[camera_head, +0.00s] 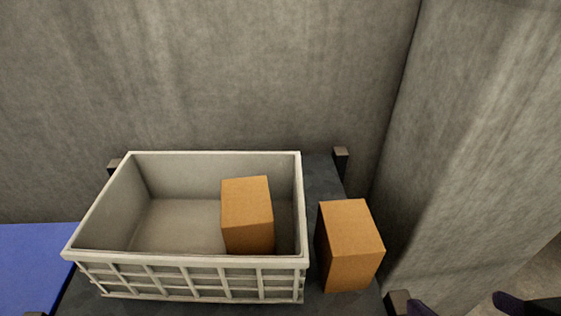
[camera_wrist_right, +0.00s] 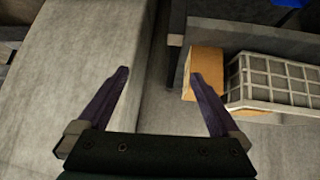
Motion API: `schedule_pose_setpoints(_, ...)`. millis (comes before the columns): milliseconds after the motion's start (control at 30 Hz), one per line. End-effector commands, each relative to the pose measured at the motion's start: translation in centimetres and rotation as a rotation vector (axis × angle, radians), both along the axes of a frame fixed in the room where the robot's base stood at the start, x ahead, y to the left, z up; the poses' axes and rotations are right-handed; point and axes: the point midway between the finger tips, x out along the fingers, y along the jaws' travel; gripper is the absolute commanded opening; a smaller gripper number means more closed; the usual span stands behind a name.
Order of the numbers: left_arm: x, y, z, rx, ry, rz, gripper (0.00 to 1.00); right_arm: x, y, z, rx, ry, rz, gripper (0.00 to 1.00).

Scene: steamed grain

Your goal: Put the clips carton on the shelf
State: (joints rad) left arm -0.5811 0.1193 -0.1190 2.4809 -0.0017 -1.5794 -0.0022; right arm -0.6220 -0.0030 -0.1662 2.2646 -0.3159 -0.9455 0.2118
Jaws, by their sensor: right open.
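Two plain orange-brown cartons show in the head view, and I cannot tell which is the clips carton. One carton (camera_head: 247,215) stands inside a pale crate (camera_head: 190,262), toward its right end. The other carton (camera_head: 348,245) stands upright outside, just right of the crate, on a dark surface (camera_head: 322,172) that may be the shelf. My right gripper (camera_head: 465,303) is open and empty at the bottom right, apart from both cartons. In the right wrist view its spread fingers (camera_wrist_right: 160,74) have the outer carton (camera_wrist_right: 205,66) beyond the right finger. My left gripper is not in view.
Short posts (camera_head: 341,162) rise at the dark surface's corners. A concrete wall (camera_head: 250,80) stands behind, and a concrete block or pillar (camera_head: 480,150) stands close on the right. A blue surface (camera_head: 35,265) lies at the left. The crate's left part is empty.

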Motion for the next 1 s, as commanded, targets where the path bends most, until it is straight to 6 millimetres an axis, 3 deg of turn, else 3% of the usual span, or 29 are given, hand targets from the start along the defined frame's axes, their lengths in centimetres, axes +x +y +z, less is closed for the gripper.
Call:
schedule_pose_setpoints(33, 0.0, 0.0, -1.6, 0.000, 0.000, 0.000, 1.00, 0.6, 0.4, -1.6, 0.002, -0.052, -0.006, 1.00)
schedule_pose_setpoints(100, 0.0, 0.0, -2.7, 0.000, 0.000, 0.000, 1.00, 1.5, 1.2, -2.4, 0.005, -0.136, -0.005, 1.00)
schedule_pose_setpoints(333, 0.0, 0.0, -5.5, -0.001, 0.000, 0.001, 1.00, 3.3, 5.0, -3.5, 0.050, -0.383, 0.066, 1.00)
schedule_pose_setpoints(500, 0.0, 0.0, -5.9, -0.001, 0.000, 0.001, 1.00, 4.2, 6.5, -3.3, 0.071, -0.450, 0.102, 1.00)
schedule_pose_setpoints(1000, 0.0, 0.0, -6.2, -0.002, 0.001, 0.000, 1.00, 9.6, 6.7, -5.2, 0.070, -0.452, 0.103, 1.00)
